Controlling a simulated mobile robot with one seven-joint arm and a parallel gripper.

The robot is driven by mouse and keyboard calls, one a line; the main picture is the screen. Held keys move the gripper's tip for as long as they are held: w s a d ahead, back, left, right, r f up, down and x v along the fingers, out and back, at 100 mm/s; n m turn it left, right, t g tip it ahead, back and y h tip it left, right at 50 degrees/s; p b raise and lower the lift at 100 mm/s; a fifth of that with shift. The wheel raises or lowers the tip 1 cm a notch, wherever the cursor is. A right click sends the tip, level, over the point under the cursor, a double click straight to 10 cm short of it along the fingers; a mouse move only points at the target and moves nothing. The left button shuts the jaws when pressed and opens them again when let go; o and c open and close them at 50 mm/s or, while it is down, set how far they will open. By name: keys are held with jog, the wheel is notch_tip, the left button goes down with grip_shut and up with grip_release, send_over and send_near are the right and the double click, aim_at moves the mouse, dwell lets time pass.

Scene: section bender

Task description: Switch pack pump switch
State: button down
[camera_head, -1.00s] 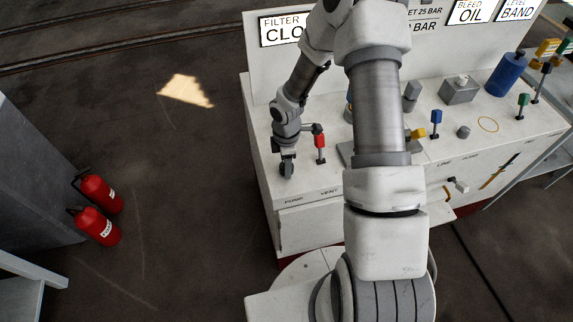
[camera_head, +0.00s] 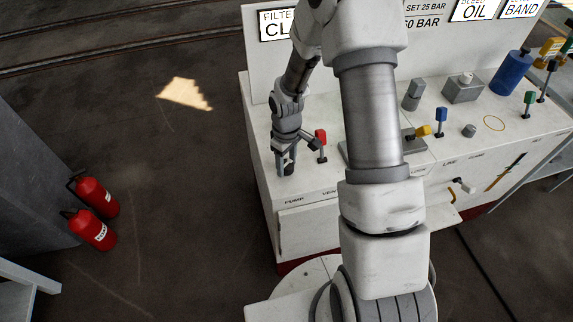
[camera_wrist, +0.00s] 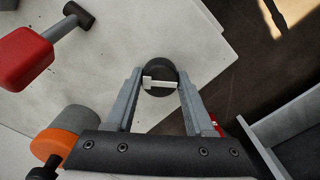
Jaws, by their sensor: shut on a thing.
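The pump switch is a round black knob with a pale bar across it, and it shows between my fingers in the wrist view (camera_wrist: 161,79). It sits at the near left corner of the white bench top (camera_head: 262,110), above the "PUMP" label (camera_head: 294,201). My gripper (camera_head: 286,172) points down at this corner, and in the wrist view my gripper (camera_wrist: 162,88) has one finger on each side of the knob, shut on it. In the head view my fingers mostly hide the knob.
A red-topped lever (camera_head: 321,138) stands close right of my gripper; its red head (camera_wrist: 25,57) also shows in the wrist view. A blue lever (camera_head: 441,118), a yellow handle (camera_head: 423,131) and a blue cylinder (camera_head: 511,73) stand farther right. Two red extinguishers (camera_head: 94,229) stand on the floor at left.

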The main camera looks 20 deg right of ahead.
aim_at(287, 164)
jog(key=shift+m, duration=0.5)
jog(key=shift+c, duration=1.3)
grip_release()
notch_tip(287, 164, up, 18)
jog(key=p, duration=0.1)
jog(key=shift+f, duration=0.25)
